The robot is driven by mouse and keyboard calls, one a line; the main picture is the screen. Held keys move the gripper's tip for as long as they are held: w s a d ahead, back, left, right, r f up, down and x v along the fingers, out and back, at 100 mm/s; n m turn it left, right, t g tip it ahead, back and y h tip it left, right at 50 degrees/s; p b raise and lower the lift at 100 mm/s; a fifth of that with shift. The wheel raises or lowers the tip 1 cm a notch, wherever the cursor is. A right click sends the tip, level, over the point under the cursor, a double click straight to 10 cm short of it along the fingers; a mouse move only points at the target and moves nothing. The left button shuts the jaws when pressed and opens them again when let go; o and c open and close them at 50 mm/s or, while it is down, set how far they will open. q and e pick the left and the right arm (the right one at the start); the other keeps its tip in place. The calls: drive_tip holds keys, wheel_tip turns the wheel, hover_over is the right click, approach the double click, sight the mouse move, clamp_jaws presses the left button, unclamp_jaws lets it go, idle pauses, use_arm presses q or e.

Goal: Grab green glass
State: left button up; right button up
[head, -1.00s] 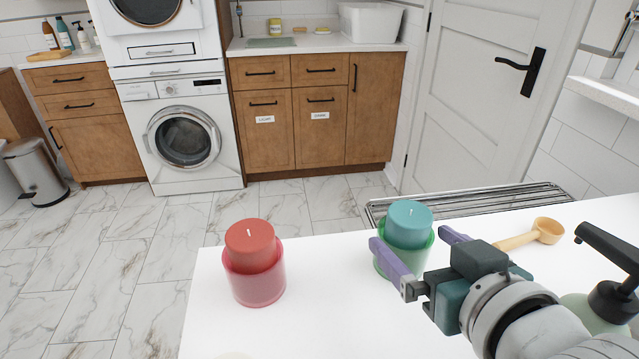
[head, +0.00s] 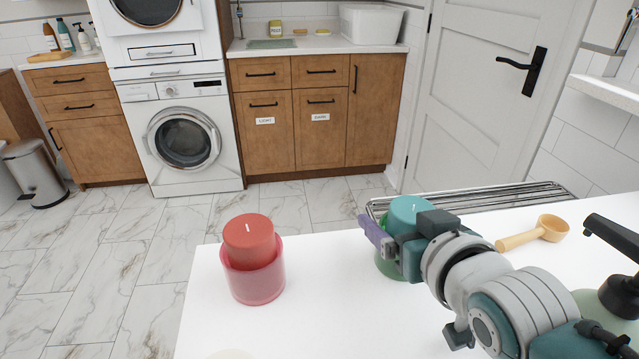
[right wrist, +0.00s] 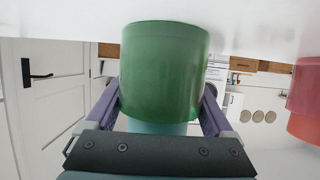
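The green glass (head: 392,266) stands on the white counter with a teal candle (head: 409,212) in it. In the right wrist view the green glass (right wrist: 163,72) appears upside down between the two purple fingers. My right gripper (right wrist: 160,108) is open, with one finger on each side of the glass; a small gap or light touch cannot be told apart. In the head view my right gripper (head: 388,240) and wrist hide much of the glass's right side. My left gripper is not in view.
A red glass (head: 253,283) with a red candle (head: 249,238) stands to the left on the counter (head: 330,300). A wooden scoop (head: 535,232) and a dark pump dispenser (head: 615,290) are to the right. The counter between the two glasses is clear.

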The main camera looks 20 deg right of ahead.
drive_tip(key=c, duration=0.9)
